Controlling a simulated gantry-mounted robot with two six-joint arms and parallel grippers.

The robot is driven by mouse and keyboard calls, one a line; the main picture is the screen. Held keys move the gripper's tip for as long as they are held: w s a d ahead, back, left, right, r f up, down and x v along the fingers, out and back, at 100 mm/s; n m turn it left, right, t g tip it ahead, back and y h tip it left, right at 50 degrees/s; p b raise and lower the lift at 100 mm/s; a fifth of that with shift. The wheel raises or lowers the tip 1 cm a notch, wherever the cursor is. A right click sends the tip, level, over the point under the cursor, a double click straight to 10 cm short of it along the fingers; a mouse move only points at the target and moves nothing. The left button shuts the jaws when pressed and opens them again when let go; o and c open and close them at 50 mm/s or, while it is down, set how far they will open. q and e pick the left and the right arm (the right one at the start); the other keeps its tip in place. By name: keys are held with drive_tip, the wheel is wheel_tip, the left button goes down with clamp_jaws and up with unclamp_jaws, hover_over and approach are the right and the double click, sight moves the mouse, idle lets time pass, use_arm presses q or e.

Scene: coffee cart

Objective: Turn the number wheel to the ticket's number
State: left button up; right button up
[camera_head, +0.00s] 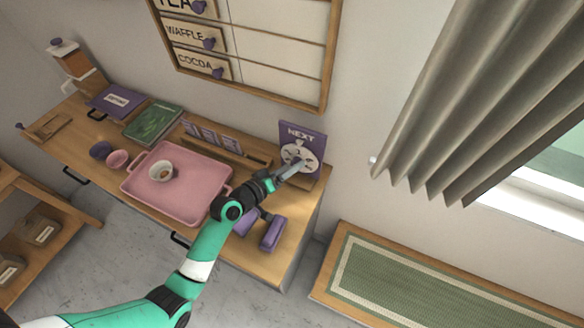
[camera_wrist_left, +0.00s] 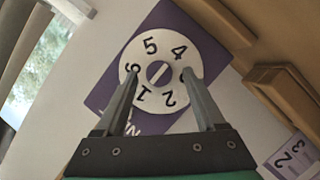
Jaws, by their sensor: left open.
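The number wheel (camera_head: 298,157) is a white disc on a purple board (camera_head: 290,129) lettered NEXT, at the right end of the counter. In the left wrist view the wheel (camera_wrist_left: 155,58) shows 5, 4, 2 and 1 clearly; two numbers are partly hidden by the fingers. The 1 appears nearest the NEXT lettering. My left gripper (camera_wrist_left: 161,80) is open in front of the wheel, one finger on each side of its purple centre knob (camera_wrist_left: 158,73). Contact cannot be told.
A pink tray (camera_head: 150,202) holds a white cup (camera_head: 161,171). Behind it are small purple cards (camera_head: 212,137) in a wooden holder and a green book (camera_head: 153,124). A purple object (camera_head: 273,233) lies near the counter's right edge, below my arm.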

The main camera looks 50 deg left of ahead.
use_arm(q)
drive_tip(key=shift+w+f, duration=0.1)
drive_tip(key=shift+w, duration=0.4)
clamp_jaws()
